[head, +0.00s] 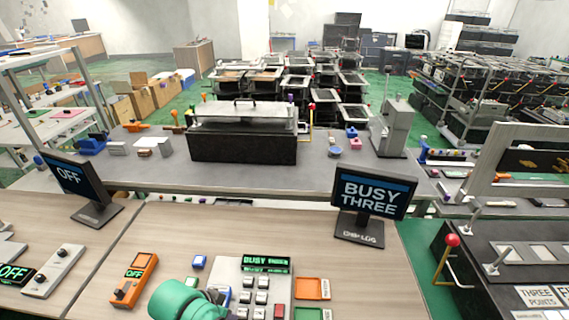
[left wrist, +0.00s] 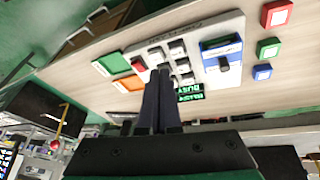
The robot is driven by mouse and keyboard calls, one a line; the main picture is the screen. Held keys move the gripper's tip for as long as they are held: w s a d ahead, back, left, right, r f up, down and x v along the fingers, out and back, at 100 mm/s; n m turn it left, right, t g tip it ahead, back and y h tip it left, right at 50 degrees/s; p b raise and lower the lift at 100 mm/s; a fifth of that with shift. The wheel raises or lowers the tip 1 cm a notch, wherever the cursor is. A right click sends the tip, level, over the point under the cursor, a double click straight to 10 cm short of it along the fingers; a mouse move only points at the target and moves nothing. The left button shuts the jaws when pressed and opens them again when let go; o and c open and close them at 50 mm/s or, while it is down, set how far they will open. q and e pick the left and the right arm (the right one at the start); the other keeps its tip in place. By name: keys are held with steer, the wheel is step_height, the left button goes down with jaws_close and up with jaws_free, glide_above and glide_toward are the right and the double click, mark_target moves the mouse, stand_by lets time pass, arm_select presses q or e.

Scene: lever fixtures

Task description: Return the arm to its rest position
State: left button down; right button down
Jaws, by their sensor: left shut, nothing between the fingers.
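My left arm (head: 185,300) is teal and comes in at the bottom of the head view, over the near desk. My left gripper (left wrist: 161,72) shows in the left wrist view with its two dark fingers together and nothing between them. Its tips overlap the grey keypad panel (left wrist: 190,58); I cannot tell if they touch it. The panel (head: 240,272) has grey keys, a red key, and a green-lit display (head: 266,264) reading BUSY. The arm hides the panel's left part in the head view. My right gripper is not in view.
A monitor reading BUSY THREE (head: 372,192) stands behind the panel, and one reading OFF (head: 75,180) stands at left. An orange handheld box (head: 135,280) and a blue button block (head: 200,262) lie left of the panel. A red-knobbed lever (head: 452,241) is at right.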

arm_select(q)
steer(key=s+a+r+n+y, duration=0.1)
steer(key=s+a+n+y, duration=0.15)
steer(key=s+a, duration=0.55)
step_height(320, 180, down, 25)
steer(key=a+g+b, duration=0.1)
steer(key=a+b, duration=0.1)
steer(key=b, duration=0.1)
steer(key=s+a+f+g+b, duration=0.1)
steer(key=s+a+f+b, duration=0.1)
steer(key=s+f, duration=1.5)
step_height(320, 180, down, 2)
steer(key=shift+a+m+b, duration=0.35)
steer(key=shift+a+b, duration=0.05)
steer(key=shift+b, duration=0.3)
